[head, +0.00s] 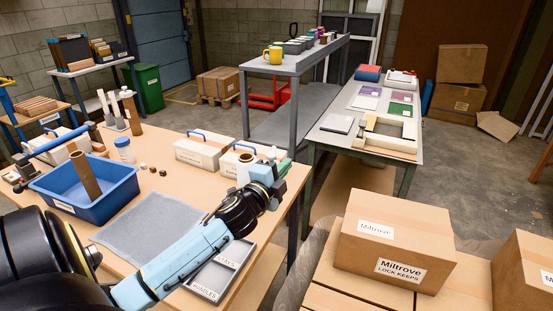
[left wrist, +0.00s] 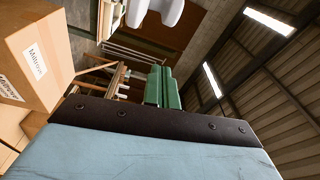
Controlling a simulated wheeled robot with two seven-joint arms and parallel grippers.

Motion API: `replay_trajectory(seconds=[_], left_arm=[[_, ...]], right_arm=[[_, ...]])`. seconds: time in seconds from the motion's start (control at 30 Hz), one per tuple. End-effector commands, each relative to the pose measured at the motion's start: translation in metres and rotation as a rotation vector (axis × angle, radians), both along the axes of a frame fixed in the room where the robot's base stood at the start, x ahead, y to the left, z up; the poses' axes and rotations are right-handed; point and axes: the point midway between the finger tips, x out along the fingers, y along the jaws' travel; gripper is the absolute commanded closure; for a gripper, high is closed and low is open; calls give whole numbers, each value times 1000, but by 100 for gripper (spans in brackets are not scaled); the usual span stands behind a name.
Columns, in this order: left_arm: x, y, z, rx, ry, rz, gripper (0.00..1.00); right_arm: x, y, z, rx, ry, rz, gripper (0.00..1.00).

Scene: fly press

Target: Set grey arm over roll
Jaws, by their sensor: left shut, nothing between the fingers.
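My left gripper (head: 284,166) is over the right edge of the near wooden table. Its green fingers are shut together with nothing between them; they show in the left wrist view (left wrist: 158,87). A brown tube (head: 84,174) leans upright in a blue tray (head: 112,193) at the left of the table. A second brown tube (head: 131,115) stands behind the tray. A short white cylinder with a brown rim (head: 244,165) stands just left of my left gripper, partly hidden by it. I cannot tell which thing is the grey arm. My right gripper is not in view.
A grey cloth (head: 145,222) and a grey labelled tray (head: 225,275) lie on the table. White boxes with blue handles (head: 203,152) stand behind. A Miltrove carton (head: 394,235) is at the right. A grey shelf bench (head: 290,65) stands at the back.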

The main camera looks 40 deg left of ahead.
Motion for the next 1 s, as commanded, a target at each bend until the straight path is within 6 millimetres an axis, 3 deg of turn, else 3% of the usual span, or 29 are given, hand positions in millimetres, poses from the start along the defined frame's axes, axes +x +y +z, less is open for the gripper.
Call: replay_trajectory(seconds=[0.23,0.5,1.0], left_arm=[[41,8,4,-1,-1,1,100],[21,37,-4,1,2,0,100],[18,41,-5,0,1,-4,100]], right_arm=[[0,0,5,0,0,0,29],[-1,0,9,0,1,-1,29],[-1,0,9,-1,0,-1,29]])
